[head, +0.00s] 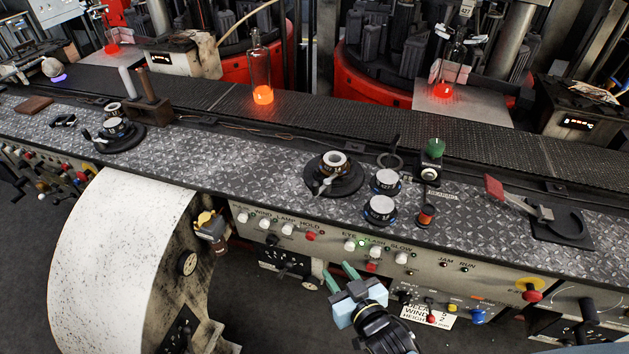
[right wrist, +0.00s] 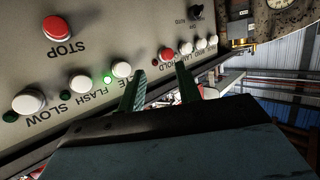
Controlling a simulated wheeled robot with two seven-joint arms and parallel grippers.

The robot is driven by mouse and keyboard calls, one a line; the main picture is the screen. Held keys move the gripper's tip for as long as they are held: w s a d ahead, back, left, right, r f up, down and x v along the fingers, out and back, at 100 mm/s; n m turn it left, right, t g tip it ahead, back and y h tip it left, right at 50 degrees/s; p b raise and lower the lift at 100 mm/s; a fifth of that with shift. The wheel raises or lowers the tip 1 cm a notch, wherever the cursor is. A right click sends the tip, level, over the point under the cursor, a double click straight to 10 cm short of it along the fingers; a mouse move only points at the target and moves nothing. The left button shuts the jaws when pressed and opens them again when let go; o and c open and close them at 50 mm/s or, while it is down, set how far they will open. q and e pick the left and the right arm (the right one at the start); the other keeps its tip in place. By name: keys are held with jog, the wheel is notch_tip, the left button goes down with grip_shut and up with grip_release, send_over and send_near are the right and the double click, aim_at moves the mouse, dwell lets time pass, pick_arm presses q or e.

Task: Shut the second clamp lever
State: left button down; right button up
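A clamp lever with a red grip (head: 495,188) stands tilted up on the bench's right part. Its metal arm (head: 540,212) runs to a black base plate (head: 580,240). I cannot tell whether this is the second clamp; no other clamp lever is clear to me. My right gripper (head: 341,274) is below and left of it, in front of the control panel, well apart from the lever. In the right wrist view the two green fingers (right wrist: 160,70) are apart with nothing between them. My left gripper is not in view.
The panel (head: 325,235) with white and red buttons faces my right gripper; a red STOP button (right wrist: 57,27) shows close by. Glowing bottles (head: 262,80) stand behind.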

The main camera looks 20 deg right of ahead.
aim_at(317, 188)
notch_tip(317, 188, up, 13)
jog(key=w+t, duration=0.2)
jog(key=t, duration=0.1)
jog(key=w, duration=0.9)
jog(key=w+a, duration=0.1)
jog(key=w, duration=0.3)
jog(key=shift+w+r, duration=0.15)
jog(key=shift+r, duration=0.05)
jog(key=shift+p, duration=0.35)
grip_shut()
